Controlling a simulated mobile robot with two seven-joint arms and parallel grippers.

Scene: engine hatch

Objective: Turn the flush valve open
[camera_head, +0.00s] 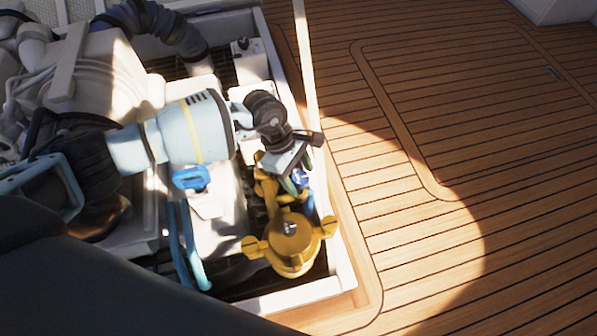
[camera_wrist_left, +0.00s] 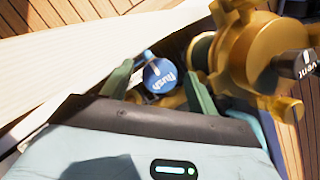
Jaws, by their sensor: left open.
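The flush valve's round blue knob (camera_wrist_left: 160,77), marked "flush", shows in the left wrist view with a pale lever or stripe at its edge. In the head view a small blue part (camera_head: 300,177) of it shows beside my left gripper (camera_head: 292,181), partly hidden by it. In the wrist view the two green fingers of my left gripper (camera_wrist_left: 158,84) are apart, with the knob framed between them. I cannot tell whether they touch it. My right gripper is not in view.
A brass strainer body (camera_head: 290,243) with wing nuts stands close to the knob. It also shows at the right of the wrist view (camera_wrist_left: 245,55). Another blue handle (camera_head: 191,178) lies to the left. The white hatch rim (camera_head: 343,262) borders the opening; wooden deck (camera_head: 440,120) is clear.

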